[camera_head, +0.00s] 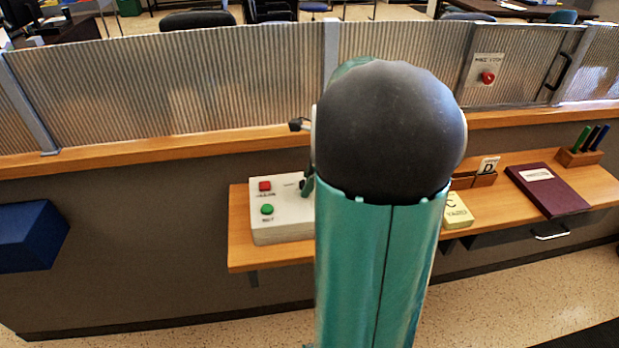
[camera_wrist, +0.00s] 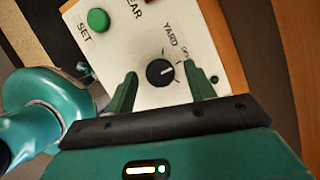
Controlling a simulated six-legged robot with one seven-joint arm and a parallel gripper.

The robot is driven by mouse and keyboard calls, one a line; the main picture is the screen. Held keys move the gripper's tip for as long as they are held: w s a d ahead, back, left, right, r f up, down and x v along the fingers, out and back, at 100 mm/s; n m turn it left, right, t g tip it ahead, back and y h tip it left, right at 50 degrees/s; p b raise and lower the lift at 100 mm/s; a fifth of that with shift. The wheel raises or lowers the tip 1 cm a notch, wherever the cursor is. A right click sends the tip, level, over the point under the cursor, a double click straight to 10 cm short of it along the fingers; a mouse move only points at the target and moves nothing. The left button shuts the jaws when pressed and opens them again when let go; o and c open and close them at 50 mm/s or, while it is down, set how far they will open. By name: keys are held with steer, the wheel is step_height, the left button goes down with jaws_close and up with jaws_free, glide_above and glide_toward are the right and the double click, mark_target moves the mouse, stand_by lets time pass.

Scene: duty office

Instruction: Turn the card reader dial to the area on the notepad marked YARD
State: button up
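The card reader dial (camera_wrist: 160,72) is a black round knob on a white panel (camera_wrist: 112,52). Its white mark points right in the wrist view. The label YARD is printed above it in the wrist view, and a smaller, hard-to-read label is at its upper right. My gripper (camera_wrist: 160,69) is open, with one green finger on each side of the dial; I cannot tell whether they touch it. In the head view the panel (camera_head: 282,219) is partly hidden by my arm. A yellow notepad (camera_head: 458,212) shows a large C and a line that looks like YARD.
The panel has a red button (camera_head: 265,186) and a green button (camera_head: 267,210). To the right on the wooden shelf (camera_head: 590,182) are a card marked D (camera_head: 488,166), a maroon book (camera_head: 547,189) and a pen holder (camera_head: 578,157). A ribbed screen (camera_head: 200,90) stands behind.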

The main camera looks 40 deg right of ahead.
steer(key=c, duration=0.9)
steer(key=shift+c, duration=0.2)
steer(key=shift+n, duration=0.4)
steer(key=n+g, duration=0.1)
steer(key=n, duration=0.1)
steer(key=n+g+y, duration=0.1)
steer(key=n, duration=0.2)
steer(key=shift+w+d+n, duration=0.15)
steer(key=shift+w+n, duration=0.05)
steer(key=shift+n, duration=0.1)
steer(key=n+g, duration=0.1)
steer(key=n, duration=0.1)
steer(key=n+g, duration=0.1)
steer(key=n, duration=0.2)
steer(key=shift+w, duration=0.2)
steer(key=shift+n, duration=0.4)
steer(key=o, duration=1)
